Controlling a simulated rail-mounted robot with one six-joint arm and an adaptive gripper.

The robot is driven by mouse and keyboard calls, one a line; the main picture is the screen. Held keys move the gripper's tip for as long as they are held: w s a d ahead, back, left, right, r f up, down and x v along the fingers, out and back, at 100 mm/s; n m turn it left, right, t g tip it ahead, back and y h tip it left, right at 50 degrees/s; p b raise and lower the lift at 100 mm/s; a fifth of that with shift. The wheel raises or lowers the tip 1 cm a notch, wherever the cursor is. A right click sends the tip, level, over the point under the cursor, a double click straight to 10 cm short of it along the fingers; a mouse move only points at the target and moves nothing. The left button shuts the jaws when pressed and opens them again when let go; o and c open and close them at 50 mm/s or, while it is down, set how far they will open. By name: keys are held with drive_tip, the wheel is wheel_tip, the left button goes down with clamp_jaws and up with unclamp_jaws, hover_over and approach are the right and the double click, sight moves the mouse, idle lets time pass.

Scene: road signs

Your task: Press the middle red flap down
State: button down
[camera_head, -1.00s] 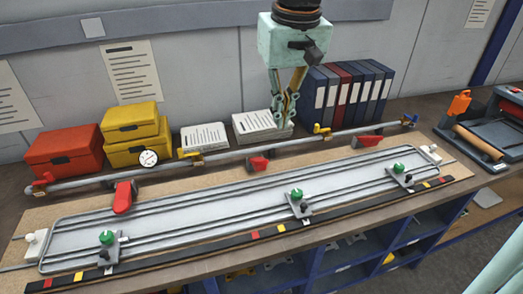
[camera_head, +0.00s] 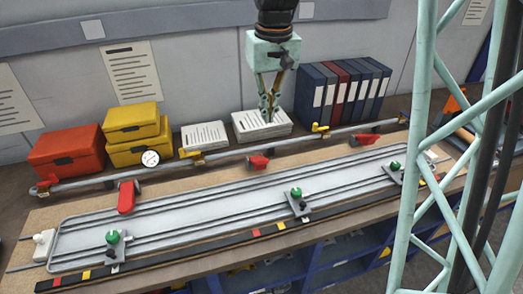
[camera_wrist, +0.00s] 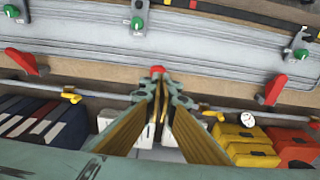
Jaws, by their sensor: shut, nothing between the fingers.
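My gripper (camera_head: 268,113) is shut and empty, pointing down. In the head view it appears above and slightly right of the middle flap, in front of the white papers. The wrist view shows the closed fingers (camera_wrist: 158,84) lined up with the flap; I cannot tell the exact gap, and no contact is clear.
The left red flap (camera_head: 126,197) hangs over the tray's back edge; the right one (camera_head: 365,140) is farther along. Yellow valves (camera_head: 319,128) stick up on the pipe (camera_head: 220,158). Papers (camera_head: 262,125), binders (camera_head: 345,90) and yellow boxes (camera_head: 135,135) stand behind. Green knobs sit along the tray (camera_head: 210,212).

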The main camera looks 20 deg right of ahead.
drive_tip(key=p, duration=0.3)
hover_over(261, 159)
wheel_tip(261, 159, down, 6)
drive_tip(key=f, duration=0.1)
drive_tip(key=shift+w+f+g, duration=0.4)
drive_tip(key=shift+w+f, duration=0.2)
drive_tip(key=shift+f, duration=0.1)
drive_tip(key=shift+f, duration=0.1)
drive_tip(key=shift+w+f+p, duration=0.1)
drive_tip(key=shift+f+p, duration=0.4)
drive_tip(key=shift+f, duration=4.3)
drive_tip(key=shift+s+f, duration=0.75)
drive_tip(key=shift+f, duration=0.35)
drive_tip(key=shift+s+f, duration=0.35)
drive_tip(key=shift+f, duration=0.3)
